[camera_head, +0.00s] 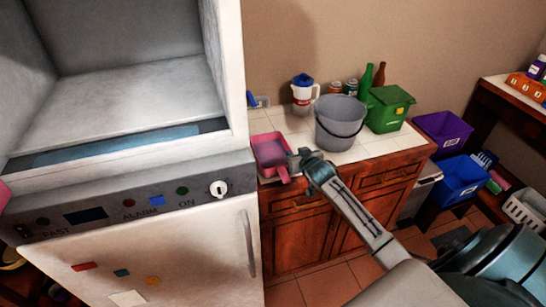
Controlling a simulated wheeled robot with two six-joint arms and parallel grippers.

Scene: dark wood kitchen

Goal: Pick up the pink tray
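The pink tray (268,140) lies on the white tiled counter, close to the right side of the white appliance. A short pink tab or handle sticks out at its front. My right gripper (295,159) is at the tray's right front side, beside the tab. The fingers are small and dark here, so I cannot tell whether they are open, shut or touching the tray. My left gripper is not in view.
A grey bucket (339,118), a white and blue jug (303,95), a green bin (389,108) and bottles stand on the counter (378,147). The white appliance (150,215) blocks the left. Purple (442,131) and blue (460,178) crates stand at right.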

